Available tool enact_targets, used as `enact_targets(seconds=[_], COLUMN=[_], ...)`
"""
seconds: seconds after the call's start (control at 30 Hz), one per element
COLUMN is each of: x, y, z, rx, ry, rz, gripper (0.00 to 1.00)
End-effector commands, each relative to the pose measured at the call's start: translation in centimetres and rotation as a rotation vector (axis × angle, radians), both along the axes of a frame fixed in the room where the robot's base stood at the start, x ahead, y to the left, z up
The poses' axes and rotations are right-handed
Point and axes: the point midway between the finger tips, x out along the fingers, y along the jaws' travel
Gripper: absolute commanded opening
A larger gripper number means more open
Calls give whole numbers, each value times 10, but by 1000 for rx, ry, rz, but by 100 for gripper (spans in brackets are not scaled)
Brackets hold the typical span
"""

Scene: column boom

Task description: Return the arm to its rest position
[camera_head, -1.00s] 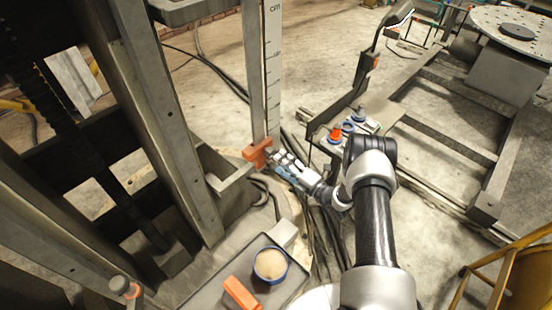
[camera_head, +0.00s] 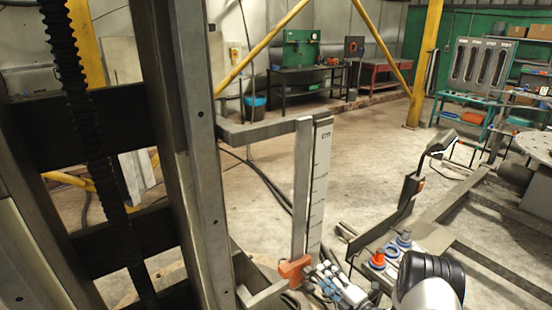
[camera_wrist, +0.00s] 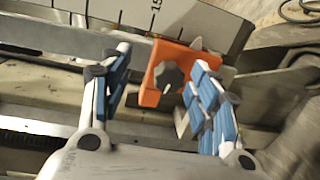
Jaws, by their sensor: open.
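My gripper (camera_wrist: 163,95) is open in the wrist view, its two blue-padded fingers apart. An orange clamp block with a dark knob (camera_wrist: 165,80) shows between and beyond the fingertips. I cannot tell whether a finger touches it. In the head view my gripper (camera_head: 322,275) is at the bottom centre, just right of the orange block (camera_head: 294,270). The block sits low on the upright post beside a white graduated scale (camera_head: 318,185). Most of my arm is below the picture's edge.
A large steel column (camera_head: 175,140) stands close on the left. A control box with red and blue buttons (camera_head: 390,250) stands right of my gripper. A steel floor frame (camera_head: 465,250) lies farther right. Workbenches (camera_head: 310,85) line the back, with open floor between.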

Motion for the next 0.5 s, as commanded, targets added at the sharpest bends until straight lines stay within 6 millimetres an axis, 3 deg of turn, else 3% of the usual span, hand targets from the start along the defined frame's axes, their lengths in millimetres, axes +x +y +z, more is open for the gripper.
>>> enact_targets(seconds=[0.03,0.1,0.23,0.37,0.5], x=[16,32,49,49,30], y=[-5,-12,-26,-37,-44], z=[25,50,102,155,211], rx=[-13,-16,3,53,141], ry=[31,104,233,345,456], rz=[-28,-83,-209,-352,-515], gripper=[56,56,56,56,56])
